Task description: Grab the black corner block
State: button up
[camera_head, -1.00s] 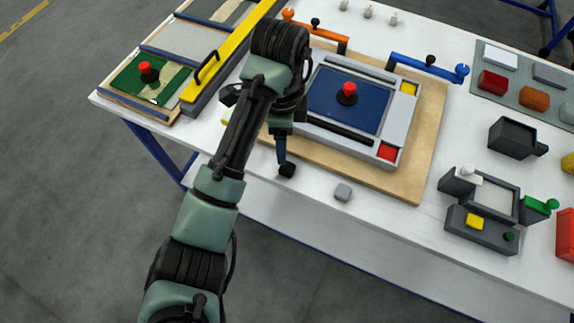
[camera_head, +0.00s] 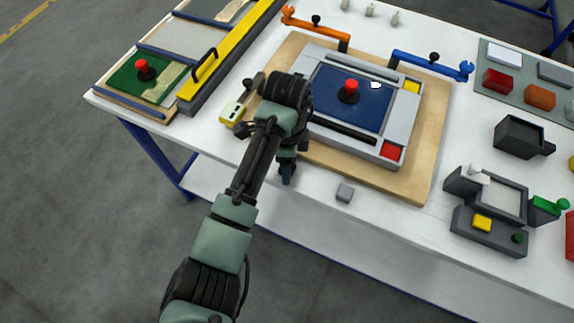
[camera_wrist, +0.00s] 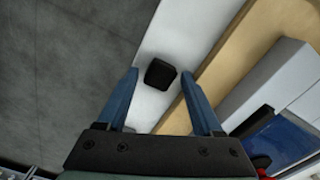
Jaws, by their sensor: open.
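The black corner block (camera_wrist: 160,74) lies on the white table top, close to its edge, in the wrist view. My gripper (camera_wrist: 159,79) is open, with a blue finger to the left and right of the block. The block shows between the fingertips, with a gap on both sides; nothing is held. In the head view my gripper (camera_head: 287,173) points down over the front edge of the table, and I cannot make out the block there.
A wooden board (camera_head: 427,160) with a grey-framed blue panel (camera_head: 372,105) lies right of my gripper. A small grey block (camera_head: 345,192) sits near the front edge. A yellow device (camera_head: 233,113) lies to the left. The floor drops away beyond the edge.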

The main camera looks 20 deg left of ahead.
grip_shut()
jog(key=shift+r, duration=0.15)
